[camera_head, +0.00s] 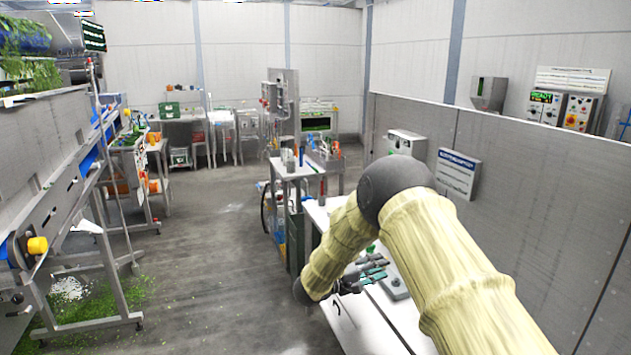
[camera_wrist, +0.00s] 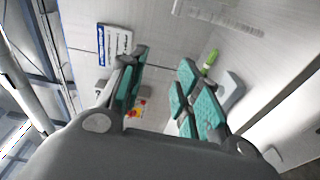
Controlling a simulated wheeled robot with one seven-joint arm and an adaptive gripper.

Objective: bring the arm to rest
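My arm, in a pale yellow sleeve with dark joints, reaches out over the white table (camera_head: 352,318) at the right of the head view and bends back down. My gripper (camera_head: 374,271) is at its end, low over the table and partly hidden by the arm. In the wrist view my gripper (camera_wrist: 160,92) shows teal-padded fingers set apart with a clear gap. Nothing is held between them. Small red and yellow spots show through the gap, beyond the fingers.
A grey wall panel with a white sign (camera_head: 458,173) and a box (camera_head: 407,145) runs along the right. A grey device (camera_head: 396,288) sits on the table. A conveyor frame (camera_head: 50,170) stands left, with spilled greens (camera_head: 90,305) below. The floor (camera_head: 205,250) between is clear.

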